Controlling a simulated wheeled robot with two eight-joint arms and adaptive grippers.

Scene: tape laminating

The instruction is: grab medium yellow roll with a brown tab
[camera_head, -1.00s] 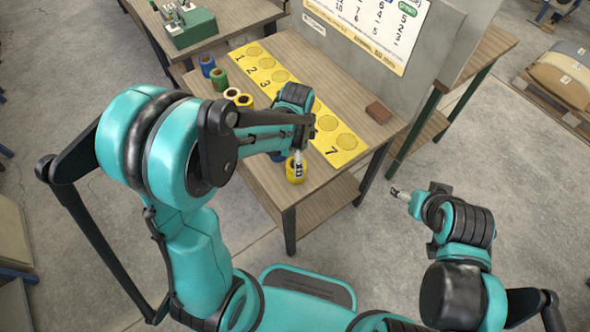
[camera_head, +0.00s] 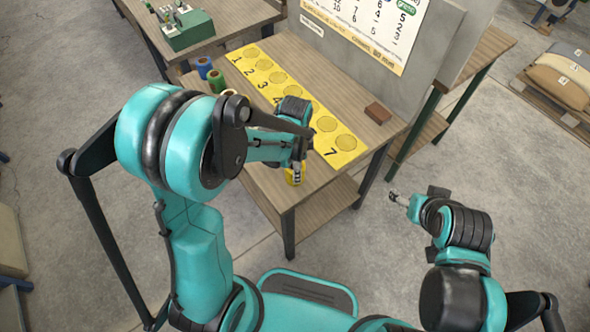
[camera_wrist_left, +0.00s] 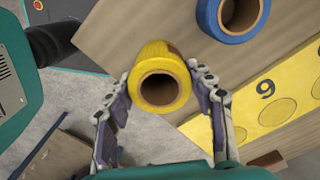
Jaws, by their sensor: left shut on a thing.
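A yellow roll with a brown core (camera_wrist_left: 161,88) stands near the table's front edge. In the head view the roll (camera_head: 292,177) shows only in part below my left gripper (camera_head: 298,168). In the left wrist view the fingers of my left gripper (camera_wrist_left: 163,92) lie on both sides of the roll, shut on it. The roll's brown open core faces the wrist camera. My right gripper (camera_head: 395,194) hangs in free air right of the table, too small to tell open from shut.
A blue roll (camera_wrist_left: 240,33) lies close to the held roll. Another blue roll (camera_head: 204,66) and a green roll (camera_head: 216,81) stand at the table's left edge. A yellow numbered strip (camera_head: 333,154) crosses the table. A brown block (camera_head: 378,113) sits at the right.

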